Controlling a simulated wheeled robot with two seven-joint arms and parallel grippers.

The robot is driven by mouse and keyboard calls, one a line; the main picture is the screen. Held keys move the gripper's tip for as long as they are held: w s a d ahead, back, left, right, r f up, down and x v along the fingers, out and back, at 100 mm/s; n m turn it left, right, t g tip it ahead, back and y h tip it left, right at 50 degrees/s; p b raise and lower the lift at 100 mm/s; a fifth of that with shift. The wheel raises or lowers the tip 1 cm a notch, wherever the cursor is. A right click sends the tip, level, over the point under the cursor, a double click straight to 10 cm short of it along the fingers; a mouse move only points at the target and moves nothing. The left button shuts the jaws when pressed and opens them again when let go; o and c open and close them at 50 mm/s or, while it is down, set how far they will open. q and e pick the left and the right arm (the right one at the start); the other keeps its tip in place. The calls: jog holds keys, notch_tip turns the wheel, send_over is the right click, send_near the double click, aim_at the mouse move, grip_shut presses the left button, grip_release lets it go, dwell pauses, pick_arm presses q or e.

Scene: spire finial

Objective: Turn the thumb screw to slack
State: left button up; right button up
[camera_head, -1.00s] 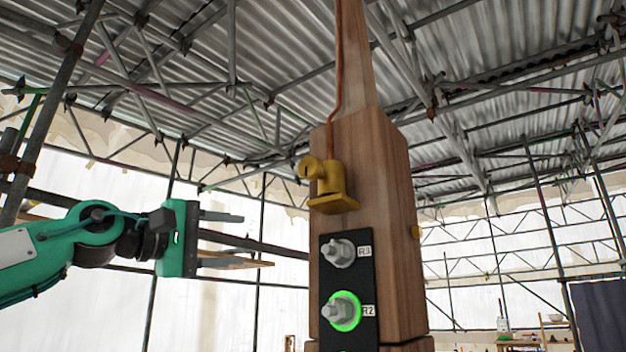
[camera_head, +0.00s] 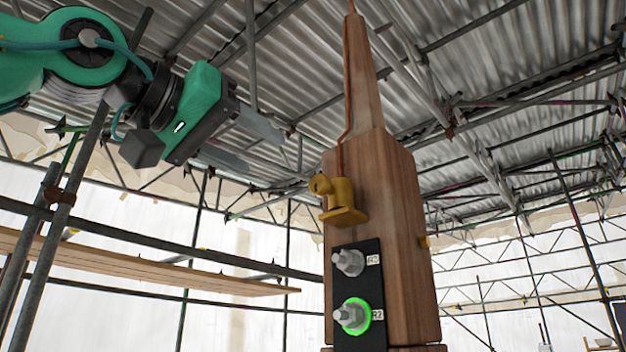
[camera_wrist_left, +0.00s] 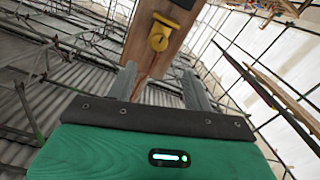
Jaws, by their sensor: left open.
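A yellow brass fitting (camera_head: 342,200) with a round knob end (camera_head: 320,185) is fixed to the wooden spire post, just below a copper line. The knob faces left and looks like the thumb screw. It also shows in the left wrist view (camera_wrist_left: 160,38), beyond the fingertips. My left gripper (camera_head: 262,152) is open and empty, up and left of the fitting, with clear air between them. In the wrist view its two fingers (camera_wrist_left: 158,72) point toward the post, and the knob shows between and beyond them. My right gripper is not in view.
The wooden post (camera_head: 400,270) carries a black plate (camera_head: 361,279) with two grey studs, labels by them; the R2 stud (camera_head: 352,315) has a lit green ring. Scaffold tubes and a plank (camera_head: 150,268) stand at the left. Air between gripper and post is free.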

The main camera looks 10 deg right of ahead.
pick_arm(q)
jog(key=p, duration=0.2)
send_near(316, 184)
jog(key=x, duration=0.4)
jog(key=p+x, duration=0.1)
jog(key=x, duration=0.4)
jog(key=shift+w+d+r, duration=0.1)
jog(key=shift+d, duration=0.05)
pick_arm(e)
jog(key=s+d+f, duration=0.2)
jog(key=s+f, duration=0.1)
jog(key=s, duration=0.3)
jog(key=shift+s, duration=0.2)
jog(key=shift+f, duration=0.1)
pick_arm(q)
jog(key=c, duration=1)
